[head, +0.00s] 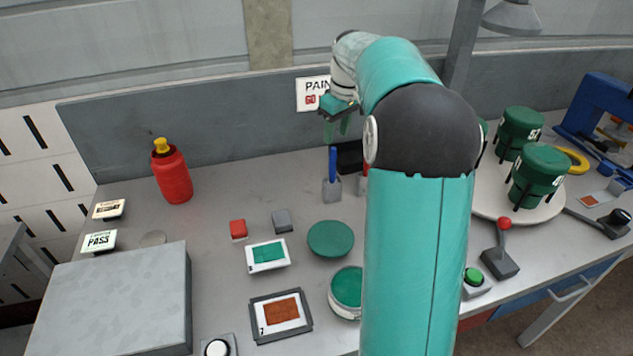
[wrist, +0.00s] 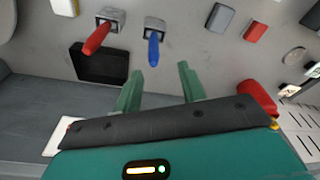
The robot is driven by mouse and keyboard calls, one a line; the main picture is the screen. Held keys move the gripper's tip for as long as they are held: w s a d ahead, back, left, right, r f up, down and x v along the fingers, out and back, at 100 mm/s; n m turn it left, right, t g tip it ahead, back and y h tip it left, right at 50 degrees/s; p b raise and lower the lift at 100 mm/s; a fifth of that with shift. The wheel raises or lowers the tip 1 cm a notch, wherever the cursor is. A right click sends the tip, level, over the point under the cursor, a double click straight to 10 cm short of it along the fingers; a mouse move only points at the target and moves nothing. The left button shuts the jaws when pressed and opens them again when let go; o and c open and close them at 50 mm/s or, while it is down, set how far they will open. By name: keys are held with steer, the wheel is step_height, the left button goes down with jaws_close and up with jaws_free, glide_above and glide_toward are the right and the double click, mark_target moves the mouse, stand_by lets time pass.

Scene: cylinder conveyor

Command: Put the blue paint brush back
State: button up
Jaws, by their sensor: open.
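The blue paint brush (head: 332,163) stands upright in a small grey holder (head: 332,188) near the back wall. Only its blue handle shows; its lower end is hidden in the holder. In the wrist view the blue handle (wrist: 153,48) points toward the space between my fingers, with its grey holder (wrist: 154,24) behind it. My gripper (head: 337,129) is above the brush, fingers pointing down. In the wrist view my gripper (wrist: 160,73) is open, with nothing between the fingers and no visible contact with the handle.
A red-handled brush (wrist: 96,38) stands in its own holder beside the blue one. A black tray (wrist: 102,65) lies close by. A red bottle (head: 172,176) stands at left. A green disc (head: 331,238) and open green can (head: 347,287) are in front. My arm hides part of the table.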

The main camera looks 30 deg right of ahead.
steer(key=s+a+r+m+t, duration=0.1)
steer(key=s+a+r, duration=0.2)
steer(key=s+a, duration=0.45)
steer(key=s+a+r+t, duration=0.1)
steer(key=s+a+r, duration=0.3)
steer(key=a, duration=0.7)
steer(key=s+a+f+t, duration=0.1)
steer(key=s+a+f, duration=0.2)
steer(key=s, duration=0.5)
steer(key=s+a+f+m, duration=0.1)
steer(key=s+a+f, duration=0.3)
steer(key=s+a, duration=0.2)
steer(key=shift+s+f+t, duration=0.2)
steer(key=shift+s+t, duration=0.2)
steer(key=shift+s, duration=0.45)
